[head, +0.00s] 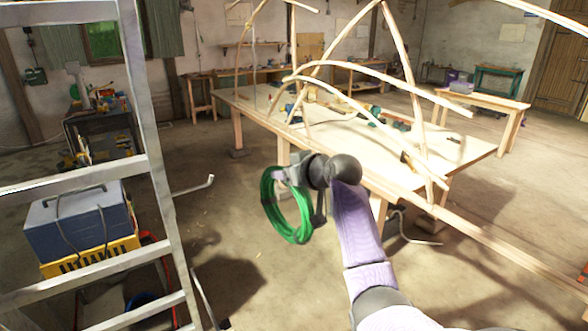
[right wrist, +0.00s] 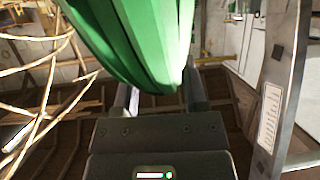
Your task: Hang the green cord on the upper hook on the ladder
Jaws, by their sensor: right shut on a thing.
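The green cord (head: 287,207) is a coiled loop hanging from my right gripper (head: 283,175), which is shut on it. In the right wrist view the cord (right wrist: 135,40) fills the top middle, between and beyond the fingers. The metal ladder (head: 150,165) stands at the left of the head view. A pale hook (head: 195,187) sticks out to the right from its side rail, with its tip turned up. The cord is apart from it, to its right. The ladder's rail (right wrist: 283,80) also shows at the right of the wrist view. My left gripper is not in view.
A wooden workbench (head: 455,150) with bent laths (head: 400,60) arching over it stands behind and right of my right arm. A blue-grey box (head: 80,220) on a yellow crate (head: 90,257) stands behind the ladder. The floor between ladder and bench is mostly open.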

